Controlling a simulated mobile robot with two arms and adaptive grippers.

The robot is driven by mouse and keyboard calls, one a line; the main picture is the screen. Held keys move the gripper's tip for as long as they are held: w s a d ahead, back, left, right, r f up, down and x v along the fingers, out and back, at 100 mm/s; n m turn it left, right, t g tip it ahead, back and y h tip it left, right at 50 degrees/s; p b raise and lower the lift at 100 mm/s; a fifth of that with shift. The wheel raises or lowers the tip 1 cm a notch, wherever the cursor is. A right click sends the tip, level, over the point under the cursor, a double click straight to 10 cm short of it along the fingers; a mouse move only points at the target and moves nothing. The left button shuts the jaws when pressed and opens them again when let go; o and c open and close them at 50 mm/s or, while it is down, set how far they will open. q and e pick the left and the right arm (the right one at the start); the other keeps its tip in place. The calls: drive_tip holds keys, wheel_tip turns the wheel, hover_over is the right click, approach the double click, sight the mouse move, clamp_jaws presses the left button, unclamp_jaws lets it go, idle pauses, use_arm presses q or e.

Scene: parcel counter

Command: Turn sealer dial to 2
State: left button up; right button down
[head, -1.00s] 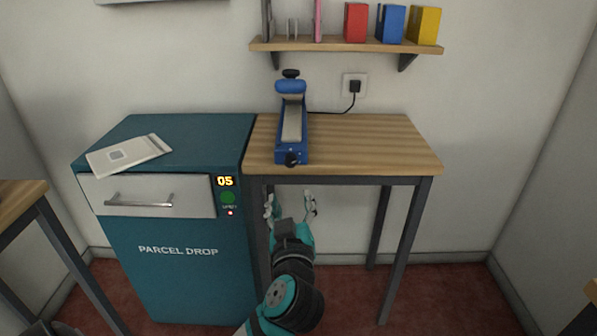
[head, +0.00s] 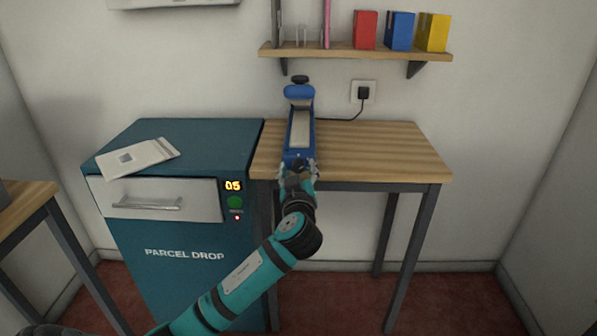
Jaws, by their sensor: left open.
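The blue sealer (head: 301,130) stands near the left end of the wooden table, its dial end toward me at the table's front edge. My left gripper (head: 298,171) is open at that front end, with a finger on either side of where the dial sits. The gripper covers most of the dial, so I cannot read its setting or tell whether the fingers touch it. My right gripper is not in view.
The teal parcel drop cabinet (head: 188,285) stands left of the table (head: 385,150), with a white mailer (head: 138,157) on top. A cable runs from the sealer to a wall socket (head: 363,92). A shelf (head: 360,52) holds several coloured boxes. The table's right side is clear.

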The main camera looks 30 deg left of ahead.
use_arm(q)
clamp_jaws()
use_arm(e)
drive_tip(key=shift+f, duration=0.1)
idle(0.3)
use_arm(q)
drive_tip(key=shift+m, duration=0.4)
drive_tip(key=m+p, duration=0.3)
drive_tip(key=m, duration=0.2)
drive_tip(key=shift+m, duration=0.4)
drive_tip(key=m+p, duration=0.2)
drive_tip(key=m, duration=0.3)
drive_tip(key=shift+p, duration=0.3)
drive_tip(key=shift+m, duration=0.6)
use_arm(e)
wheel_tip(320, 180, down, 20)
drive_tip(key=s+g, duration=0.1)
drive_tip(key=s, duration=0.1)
